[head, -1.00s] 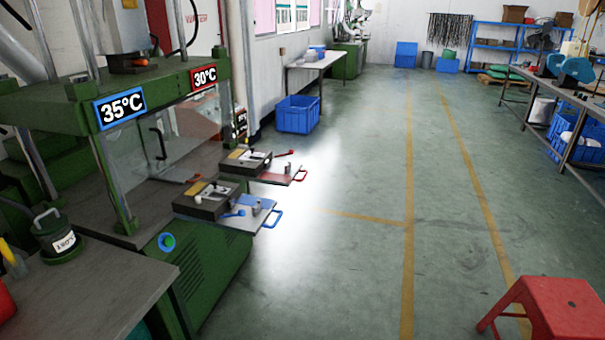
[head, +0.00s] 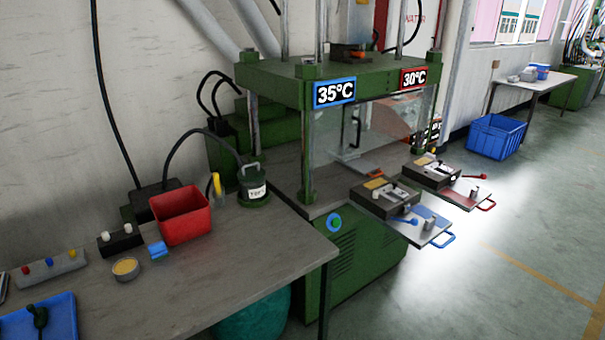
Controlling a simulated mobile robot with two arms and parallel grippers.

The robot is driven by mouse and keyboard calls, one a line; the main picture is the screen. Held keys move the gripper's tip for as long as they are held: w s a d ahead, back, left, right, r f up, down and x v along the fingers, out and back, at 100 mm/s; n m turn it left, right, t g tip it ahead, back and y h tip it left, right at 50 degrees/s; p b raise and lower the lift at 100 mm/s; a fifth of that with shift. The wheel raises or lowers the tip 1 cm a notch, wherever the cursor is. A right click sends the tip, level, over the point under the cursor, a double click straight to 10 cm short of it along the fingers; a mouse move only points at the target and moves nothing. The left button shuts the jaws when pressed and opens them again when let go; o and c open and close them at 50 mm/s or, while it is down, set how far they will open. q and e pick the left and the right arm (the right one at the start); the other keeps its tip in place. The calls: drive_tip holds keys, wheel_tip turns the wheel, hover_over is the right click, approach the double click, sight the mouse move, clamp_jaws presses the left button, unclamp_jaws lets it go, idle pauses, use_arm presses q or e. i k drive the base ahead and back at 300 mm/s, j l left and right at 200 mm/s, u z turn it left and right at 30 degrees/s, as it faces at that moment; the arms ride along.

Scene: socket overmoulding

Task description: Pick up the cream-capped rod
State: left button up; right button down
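I cannot single out the cream-capped rod with certainty. Two pale, cream or white caps show on a small black block (head: 121,241) on the bench at left; whether rods are under them cannot be told. A grey rack (head: 62,266) left of it carries small red, blue and yellow caps. Neither of my grippers is in view.
The grey bench (head: 220,275) also holds a red bin (head: 182,216), a blue tray (head: 40,318), a round tin (head: 125,269) and a dark green pot (head: 254,188). The green press (head: 350,270) stands at its right. Open floor (head: 480,285) lies right of the press.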

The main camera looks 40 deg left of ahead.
sight(105, 236)
drive_tip(key=u, duration=2.9)
drive_tip(key=k+l, duration=0.05)
drive_tip(key=l, duration=0.05)
